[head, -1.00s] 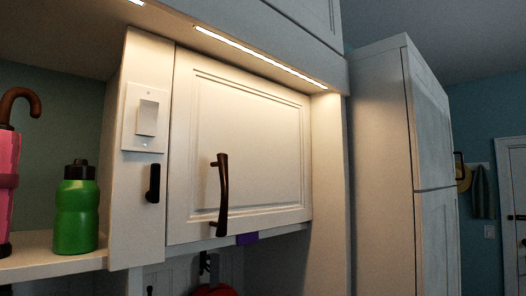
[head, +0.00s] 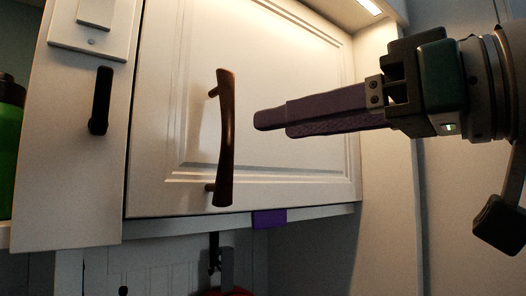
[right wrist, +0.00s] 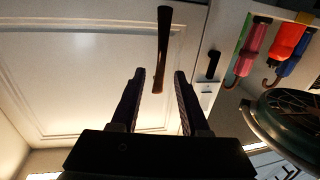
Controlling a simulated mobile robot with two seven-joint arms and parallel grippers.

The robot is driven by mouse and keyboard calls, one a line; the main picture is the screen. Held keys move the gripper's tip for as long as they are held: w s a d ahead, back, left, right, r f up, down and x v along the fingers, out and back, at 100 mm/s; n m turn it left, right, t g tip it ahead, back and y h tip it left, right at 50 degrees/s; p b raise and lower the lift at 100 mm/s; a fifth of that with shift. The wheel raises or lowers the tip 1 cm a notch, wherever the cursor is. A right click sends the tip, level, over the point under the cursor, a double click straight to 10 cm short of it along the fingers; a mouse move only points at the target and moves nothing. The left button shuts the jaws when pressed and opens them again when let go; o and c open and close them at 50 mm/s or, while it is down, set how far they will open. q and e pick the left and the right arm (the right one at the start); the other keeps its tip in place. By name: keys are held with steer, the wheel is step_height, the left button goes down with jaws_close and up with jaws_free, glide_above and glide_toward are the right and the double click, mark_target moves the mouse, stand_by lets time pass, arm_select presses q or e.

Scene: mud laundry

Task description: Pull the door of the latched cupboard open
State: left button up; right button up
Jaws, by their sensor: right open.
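The cupboard door (head: 282,165) is a white framed panel and looks shut. Its dark brown curved handle (head: 226,135) stands upright near the door's left edge. A black latch lever (head: 101,100) sits on the white post left of the door, pointing up from its pivot. My right gripper (head: 271,119) comes in from the right with purple fingers, open and empty, its tips a little right of the handle and apart from it. In the right wrist view the handle (right wrist: 163,45) appears between the open fingers (right wrist: 159,72), seemingly beyond them. My left gripper is not in view.
A switch plate (head: 92,25) is above the latch lever. A green bottle (head: 10,135) stands at the far left. A purple block (head: 269,219) sits under the door's lower edge. A tall white cabinet (head: 465,215) is at the right, behind my arm.

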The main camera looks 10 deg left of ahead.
mark_target(230, 134)
steer(key=p+x, duration=0.3)
steer(key=x, duration=0.1)
steer(key=p+x, duration=0.3)
steer(key=x, duration=0.1)
steer(key=shift+a+r, duration=0.1)
steer(key=shift+r, duration=0.15)
steer(key=shift+w+a+f+p, duration=0.2)
steer(key=shift+w+a+p, duration=0.15)
steer(key=shift+a, duration=0.2)
steer(key=shift+c, duration=0.2)
steer(key=c, duration=0.6)
jaws_close()
